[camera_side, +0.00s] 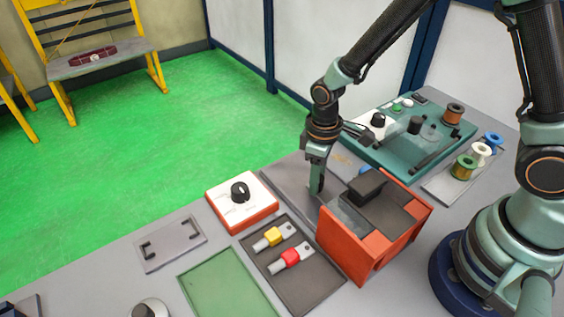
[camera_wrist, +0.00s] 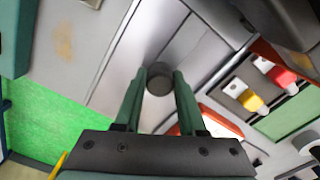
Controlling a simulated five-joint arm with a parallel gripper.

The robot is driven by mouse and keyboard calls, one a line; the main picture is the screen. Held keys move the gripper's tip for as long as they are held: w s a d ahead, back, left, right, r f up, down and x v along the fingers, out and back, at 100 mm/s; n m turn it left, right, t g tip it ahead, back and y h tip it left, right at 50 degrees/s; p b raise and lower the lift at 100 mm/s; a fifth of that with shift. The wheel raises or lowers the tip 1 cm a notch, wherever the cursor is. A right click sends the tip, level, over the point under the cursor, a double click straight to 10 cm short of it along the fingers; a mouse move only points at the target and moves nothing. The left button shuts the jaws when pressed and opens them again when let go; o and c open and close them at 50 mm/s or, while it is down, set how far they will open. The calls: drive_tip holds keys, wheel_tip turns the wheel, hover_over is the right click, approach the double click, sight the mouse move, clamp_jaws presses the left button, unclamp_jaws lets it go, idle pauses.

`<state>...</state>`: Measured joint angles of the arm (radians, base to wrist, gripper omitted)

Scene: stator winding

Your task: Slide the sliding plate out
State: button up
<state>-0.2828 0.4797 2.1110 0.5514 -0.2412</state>
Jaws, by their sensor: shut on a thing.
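My gripper (camera_side: 316,186) points down beside the orange box, over a flat grey plate (camera_side: 284,180) on the bench. In the wrist view the two green fingers of my gripper (camera_wrist: 160,74) are shut on a round dark grey knob (camera_wrist: 158,85), one finger on each side. The knob stands on a grey metal surface (camera_wrist: 182,48) with straight seams, which I take for the sliding plate. In the side view the fingers hide the knob.
The orange box (camera_side: 345,247) with a black block (camera_side: 367,187) on top stands close to the right. A white-topped switch box (camera_side: 240,203) is to the left. A dark tray (camera_side: 309,275) holds yellow and red connectors. A teal panel (camera_side: 403,150) and wire spools lie behind.

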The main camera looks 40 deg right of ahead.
drive_tip(key=shift+w, duration=4.95)
drive_tip(key=o, duration=0.9)
drive_tip(key=shift+o, duration=0.2)
drive_tip(key=shift+r, duration=0.1)
drive_tip(key=shift+r, duration=2.95)
drive_tip(key=s+d+r+m+t, duration=0.1)
drive_tip(key=s+d+r, duration=0.15)
drive_tip(key=r, duration=0.35)
drive_tip(key=s+d+r+m+t, duration=0.1)
drive_tip(key=s+d+r, duration=0.15)
drive_tip(key=r, duration=0.35)
drive_tip(key=s+d+r+m+t, duration=0.1)
drive_tip(key=s+d+r+m, duration=0.1)
drive_tip(key=s, duration=0.3)
drive_tip(key=s+d+r+m+t, duration=0.2)
drive_tip(key=s+d, duration=0.1)
drive_tip(key=s, duration=0.2)
drive_tip(key=shift+s+r+t, duration=0.3)
drive_tip(key=shift+s, duration=0.1)
